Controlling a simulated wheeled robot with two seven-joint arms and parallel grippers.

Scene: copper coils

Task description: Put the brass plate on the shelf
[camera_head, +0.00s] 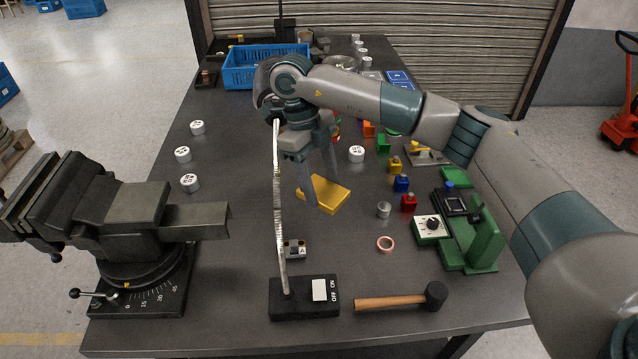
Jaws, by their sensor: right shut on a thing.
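The brass plate (328,193) is a flat, gold-coloured rectangular slab near the middle of the dark workbench. My right gripper (321,192) reaches in from the right and points down at it. Its two fingers are shut on the plate, one at the left edge and one at the far side. I cannot tell whether the plate touches the bench or is just above it. My left gripper is not in view. I cannot make out a shelf in this view.
A vise (150,215) stands at left. A lamp with a switch base (290,305) rises in front of the plate, close to my gripper. A mallet (400,300), copper ring (385,244) and green device (482,240) lie right. A blue crate (240,72) is behind.

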